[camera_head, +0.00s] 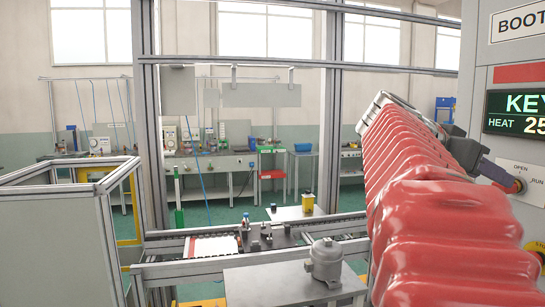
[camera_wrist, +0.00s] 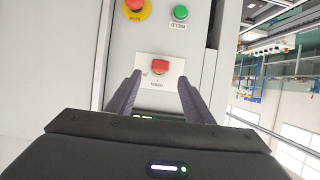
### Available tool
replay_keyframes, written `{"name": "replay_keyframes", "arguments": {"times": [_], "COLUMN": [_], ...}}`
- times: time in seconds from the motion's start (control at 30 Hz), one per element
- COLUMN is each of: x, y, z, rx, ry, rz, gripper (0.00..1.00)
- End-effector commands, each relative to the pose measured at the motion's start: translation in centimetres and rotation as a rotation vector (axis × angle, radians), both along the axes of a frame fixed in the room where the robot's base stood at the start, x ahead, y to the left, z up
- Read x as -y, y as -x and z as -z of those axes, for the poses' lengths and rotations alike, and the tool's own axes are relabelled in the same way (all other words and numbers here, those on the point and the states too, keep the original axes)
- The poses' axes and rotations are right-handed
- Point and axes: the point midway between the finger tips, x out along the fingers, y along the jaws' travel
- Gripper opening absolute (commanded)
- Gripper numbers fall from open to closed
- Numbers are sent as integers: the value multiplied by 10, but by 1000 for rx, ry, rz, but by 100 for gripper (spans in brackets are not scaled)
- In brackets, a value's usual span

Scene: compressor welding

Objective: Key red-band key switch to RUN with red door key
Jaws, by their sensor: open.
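The key switch is on a white plate (camera_head: 532,176) marked OPEN and RUN, low on the cabinet front at the right of the head view. The plate also shows in the wrist view (camera_wrist: 150,84), upside down. A red key-like piece (camera_wrist: 160,67) stands out from the plate's middle; I cannot tell how far it is turned. My gripper (camera_wrist: 160,80) is open, its two dark fingers on either side of the red piece with gaps showing. In the head view my gripper (camera_head: 508,180) reaches the plate and partly hides the switch.
A red strip (camera_head: 520,72) and a display (camera_head: 515,112) are above the switch. A red button (camera_wrist: 135,5) on yellow and a green WELD button (camera_wrist: 180,13) are close by on the panel. A grey compressor (camera_head: 325,262) stands on a bench to the left.

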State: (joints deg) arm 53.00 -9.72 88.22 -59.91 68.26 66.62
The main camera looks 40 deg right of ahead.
Motion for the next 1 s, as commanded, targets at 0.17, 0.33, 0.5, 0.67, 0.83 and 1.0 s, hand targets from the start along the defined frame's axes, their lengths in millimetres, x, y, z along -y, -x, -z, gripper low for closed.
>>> {"name": "replay_keyframes", "arguments": {"times": [0.17,0.33,0.5,0.67,0.83,1.0], "x": [22,39,47,49,48,48], "y": [10,17,21,21,20,20], "z": [10,18,22,22,22,22], "rx": [-2,-1,0,0,0,0], "ry": [-2,-2,0,0,0,0], "rz": [3,1,0,-1,-1,-1], "gripper": [47,47,47,47,44,32]}}
